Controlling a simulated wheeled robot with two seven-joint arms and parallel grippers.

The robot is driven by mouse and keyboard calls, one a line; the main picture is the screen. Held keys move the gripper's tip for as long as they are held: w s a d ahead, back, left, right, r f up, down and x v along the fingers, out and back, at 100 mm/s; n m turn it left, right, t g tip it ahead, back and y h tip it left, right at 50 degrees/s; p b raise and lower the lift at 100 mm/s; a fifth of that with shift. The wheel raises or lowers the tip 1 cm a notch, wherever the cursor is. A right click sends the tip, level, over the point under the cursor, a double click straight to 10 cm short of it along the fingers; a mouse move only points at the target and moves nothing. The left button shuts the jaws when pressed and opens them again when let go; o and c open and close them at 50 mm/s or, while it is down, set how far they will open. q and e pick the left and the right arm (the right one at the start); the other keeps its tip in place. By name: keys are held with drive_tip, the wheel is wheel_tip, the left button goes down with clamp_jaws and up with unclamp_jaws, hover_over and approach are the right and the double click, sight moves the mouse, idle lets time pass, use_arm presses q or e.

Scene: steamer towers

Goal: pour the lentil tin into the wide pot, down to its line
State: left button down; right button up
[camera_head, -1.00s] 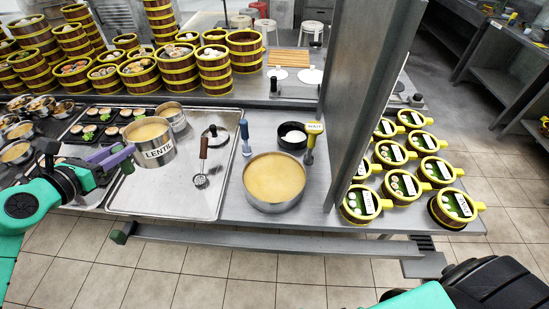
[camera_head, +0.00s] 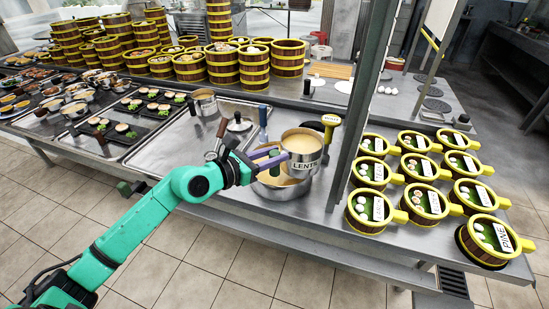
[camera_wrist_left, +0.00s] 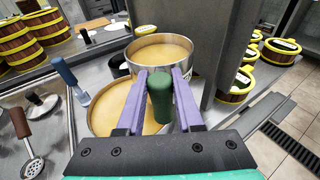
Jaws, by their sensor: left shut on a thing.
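The lentil tin (camera_head: 303,152) is a steel tin with a "LENTIL" label and yellowish contents. It is held upright above the right part of the wide pot (camera_head: 283,191), and it also shows in the left wrist view (camera_wrist_left: 163,50). My left gripper (camera_head: 272,158) is shut on the tin's green handle (camera_wrist_left: 160,97), its purple fingers on either side. The wide pot holds a similar yellowish fill, partly hidden by the tin and gripper; its near left part shows in the left wrist view (camera_wrist_left: 112,108). No line is visible on either vessel. My right gripper is out of view.
A steel post (camera_head: 362,90) stands just right of the tin. Yellow-handled round baskets (camera_head: 425,200) fill the counter beyond it. Steamer towers (camera_head: 254,68) line the back. The tray (camera_head: 165,160) has bare room at left.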

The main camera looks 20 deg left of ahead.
use_arm(q)
drive_tip(key=shift+f, duration=0.1)
drive_tip(key=shift+w+f+b, duration=0.1)
drive_tip(key=shift+f+b, duration=0.25)
drive_tip(key=shift+b, duration=0.1)
wheel_tip(320, 180, down, 2)
drive_tip(key=shift+f+b, duration=0.1)
drive_tip(key=shift+b, duration=0.85)
drive_tip(key=n, duration=0.1)
drive_tip(key=r+n+p, duration=0.1)
drive_tip(key=shift+w+a+r+n+h, duration=0.15)
drive_tip(key=shift+r+n+h, duration=0.15)
drive_tip(key=shift+h, duration=0.1)
drive_tip(key=shift+w+a+r+n+g, duration=0.15)
drive_tip(key=shift+n+g, duration=0.15)
drive_tip(key=shift+n, duration=0.5)
drive_tip(key=n, duration=0.1)
drive_tip(key=n+h, duration=0.1)
drive_tip(key=n, duration=0.1)
drive_tip(key=shift+w+a+f, duration=0.2)
drive_tip(key=shift+a, duration=0.2)
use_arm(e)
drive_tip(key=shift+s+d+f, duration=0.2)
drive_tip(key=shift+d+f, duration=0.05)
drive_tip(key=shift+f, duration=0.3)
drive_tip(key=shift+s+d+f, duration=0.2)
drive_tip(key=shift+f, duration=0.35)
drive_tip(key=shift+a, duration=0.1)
